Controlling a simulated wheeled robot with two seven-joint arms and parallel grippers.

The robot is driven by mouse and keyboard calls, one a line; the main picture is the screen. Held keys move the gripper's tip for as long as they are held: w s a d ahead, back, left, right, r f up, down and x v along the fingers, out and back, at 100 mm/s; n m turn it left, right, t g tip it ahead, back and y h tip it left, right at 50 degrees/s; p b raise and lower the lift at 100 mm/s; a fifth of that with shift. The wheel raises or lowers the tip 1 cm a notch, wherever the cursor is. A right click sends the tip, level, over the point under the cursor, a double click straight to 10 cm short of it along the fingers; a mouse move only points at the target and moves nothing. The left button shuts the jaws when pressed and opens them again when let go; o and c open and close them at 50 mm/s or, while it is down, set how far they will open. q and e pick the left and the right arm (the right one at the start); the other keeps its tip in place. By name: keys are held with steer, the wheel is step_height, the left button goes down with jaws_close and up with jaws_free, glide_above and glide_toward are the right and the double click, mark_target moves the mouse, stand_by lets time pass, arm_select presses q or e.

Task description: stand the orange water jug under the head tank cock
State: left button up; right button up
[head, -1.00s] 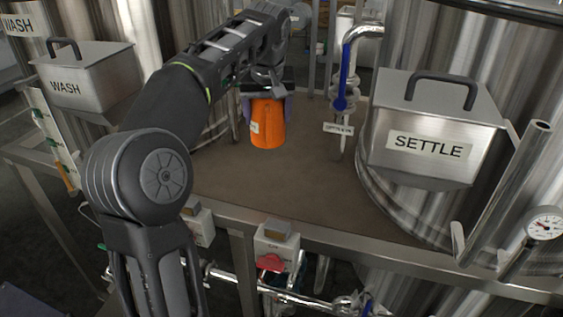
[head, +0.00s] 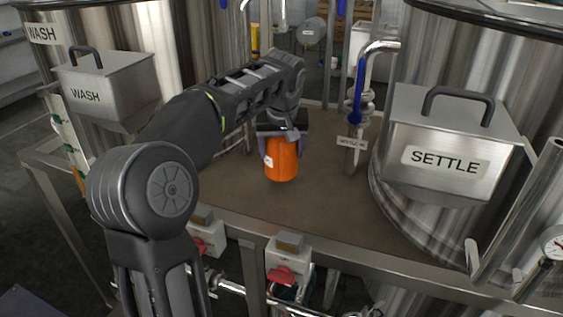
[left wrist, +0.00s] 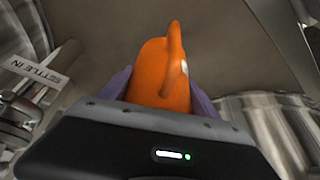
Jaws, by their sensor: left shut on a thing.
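The orange water jug (head: 282,160) is upright between the fingers of my left gripper (head: 282,138), over the brown deck. I cannot tell whether its base touches the deck. In the left wrist view the jug (left wrist: 160,75) shows its handle, with the purple fingers of my left gripper (left wrist: 160,92) closed on both sides. A cock with a blue lever (head: 357,92) on a bent steel pipe stands right of the jug, with a "SETTLE IN" tag below it. I cannot tell which fitting is the head tank cock. My right gripper is out of view.
The brown deck (head: 320,205) has free room in front and right of the jug. The SETTLE tank's hopper box (head: 450,140) stands at right, the WASH box (head: 108,85) at left. A metal rail (head: 345,251) edges the deck. A small grey cylinder (head: 312,33) is behind.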

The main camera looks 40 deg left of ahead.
mark_target(282, 141)
arm_select(q)
steer(key=shift+f, duration=0.1)
steer(key=shift+f, duration=1.75)
steer(key=shift+f, duration=0.2)
steer(key=o, duration=1.4)
steer(key=shift+r, duration=0.1)
steer(key=shift+r, duration=0.2)
steer(key=v, duration=1.1)
steer(key=shift+d+r, duration=0.1)
steer(key=shift+r, duration=0.3)
